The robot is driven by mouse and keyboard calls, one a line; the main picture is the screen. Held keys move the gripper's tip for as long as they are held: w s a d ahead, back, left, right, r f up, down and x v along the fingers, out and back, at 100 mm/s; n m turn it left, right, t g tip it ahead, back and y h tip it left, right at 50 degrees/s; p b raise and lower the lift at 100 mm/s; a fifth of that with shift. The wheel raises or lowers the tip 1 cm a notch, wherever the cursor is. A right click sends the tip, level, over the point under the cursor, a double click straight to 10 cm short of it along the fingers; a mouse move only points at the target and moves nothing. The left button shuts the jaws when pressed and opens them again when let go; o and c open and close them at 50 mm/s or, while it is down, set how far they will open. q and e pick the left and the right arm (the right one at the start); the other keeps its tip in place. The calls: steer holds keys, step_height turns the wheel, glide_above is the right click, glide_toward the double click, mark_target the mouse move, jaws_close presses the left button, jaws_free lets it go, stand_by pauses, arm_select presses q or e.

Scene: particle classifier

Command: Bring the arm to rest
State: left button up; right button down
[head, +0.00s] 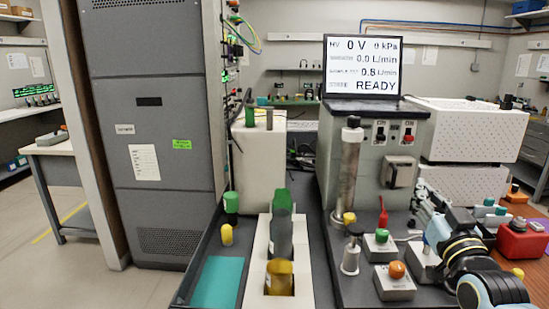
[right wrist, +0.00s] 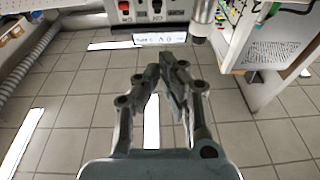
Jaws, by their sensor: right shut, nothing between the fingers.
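My right arm (head: 468,258), dark with light blue and white parts, comes into the head view at the lower right, over the right end of the bench. In the right wrist view my right gripper (right wrist: 172,82) has its two fingers together at the tips, with nothing between them. Grey floor tiles fill most of the view behind the fingers. The front of a panel with switches (right wrist: 140,10) shows at the top. My left gripper does not show in the head view.
A display reading READY (head: 362,68) stands above the grey instrument box (head: 352,125). Button boxes with orange (head: 395,285) and green (head: 380,248) knobs sit near my arm. A white holder (head: 257,270) carries grey and yellow bottles. A red box (head: 522,242) stands on the far right.

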steer(key=s+a+f+g, duration=0.1)
steer(key=s+f+g, duration=0.3)
steer(key=s, duration=0.4)
steer(key=s+a+f+n+g, duration=0.1)
steer(key=s+f+g, duration=0.3)
steer(key=s, duration=0.4)
steer(key=s+a+f+g, duration=0.1)
steer(key=s+f+g, duration=0.3)
steer(key=s, duration=0.4)
steer(key=s+r+g, duration=0.2)
steer(key=s+g, duration=0.3)
steer(key=s, duration=0.7)
step_height(320, 180, down, 31)
steer(key=s+d+g+b, duration=0.1)
steer(key=s+d+b, duration=0.2)
steer(key=b, duration=0.2)
steer(key=s+f+g+b, duration=0.1)
steer(key=s+f+b, duration=0.3)
steer(key=s+f, duration=1.4)
step_height(320, 180, down, 3)
steer(key=shift+s+d+f, duration=0.1)
steer(key=shift+s+d, duration=0.05)
steer(key=shift+d, duration=0.3)
